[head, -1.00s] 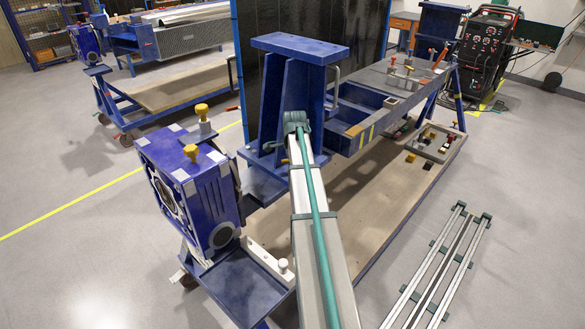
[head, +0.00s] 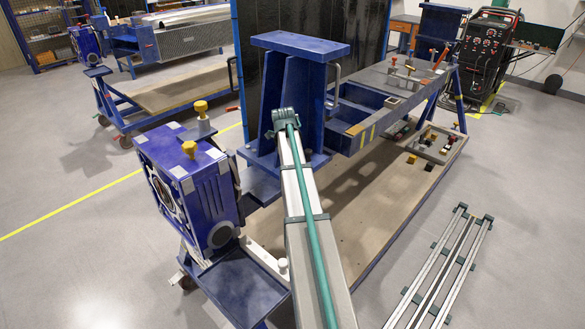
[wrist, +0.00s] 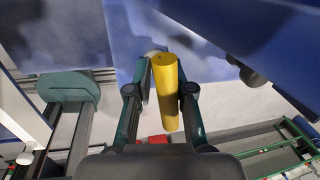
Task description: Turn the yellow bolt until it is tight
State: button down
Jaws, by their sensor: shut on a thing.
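In the wrist view, the yellow bolt (wrist: 167,92) shows as a smooth yellow cylinder standing between the two fingers of my gripper (wrist: 162,88). My gripper is shut on it. The right finger lies close along the bolt, and a grey pad on the left finger is beside it. In the head view, the gripper and the held bolt are hidden behind my arm and the blue stand.
A blue jig housing (head: 190,185) with yellow knobs on top stands left of my arm. A blue upright stand (head: 290,100) is just behind the arm. Metal rails (head: 445,270) lie on the floor at right. Floor at the left is clear.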

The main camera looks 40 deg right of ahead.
jog(key=shift+m, duration=0.4)
jog(key=c, duration=1.1)
grip_release()
jog(key=shift+a, duration=0.1)
jog(key=shift+c, duration=0.2)
jog(key=shift+r, duration=0.1)
notch_tip(320, 180, up, 12)
jog(key=a, duration=0.2)
jog(key=shift+s+a, duration=0.15)
jog(key=shift+c, duration=0.3)
